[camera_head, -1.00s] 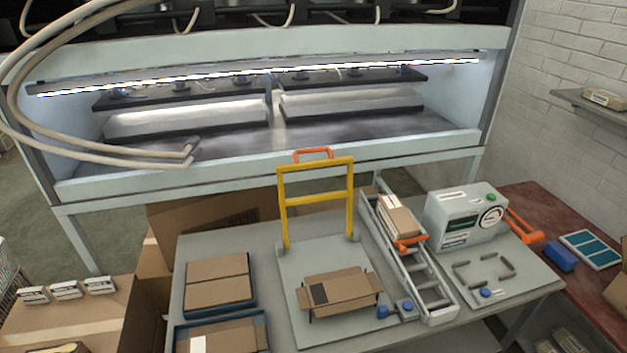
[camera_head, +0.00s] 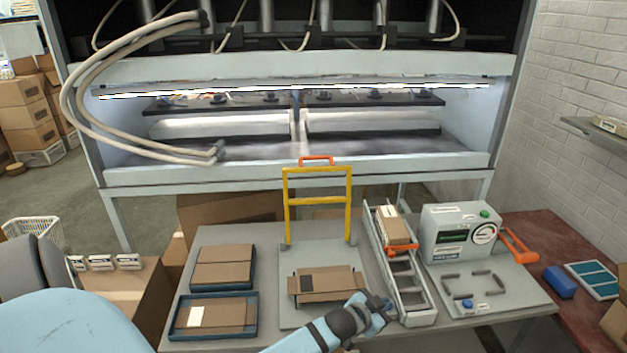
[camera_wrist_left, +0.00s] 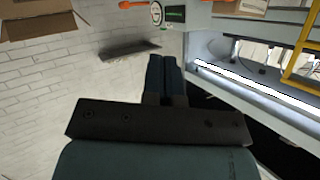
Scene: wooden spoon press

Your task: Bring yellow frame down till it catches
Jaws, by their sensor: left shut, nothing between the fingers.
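The yellow frame (camera_head: 350,205) stands upright at the back of a grey base plate on the table, with an orange handle (camera_head: 316,160) on its top bar. It also shows at the right edge of the left wrist view (camera_wrist_left: 292,78). A flat open cardboard box (camera_head: 325,284) lies on the plate in front of the frame. My left gripper (camera_head: 380,305) is over the front of the table, right of the cardboard box and well below and in front of the frame. Its fingers are together and empty in the left wrist view (camera_wrist_left: 162,75). My right gripper is not in view.
Blue trays (camera_head: 254,318) with cardboard sit left of the plate. A roller track (camera_head: 402,290) with a small box, and a grey-green machine (camera_head: 462,232) with an orange lever (camera_head: 518,245), stand to the right. A large lit cabinet (camera_head: 300,178) is behind the table.

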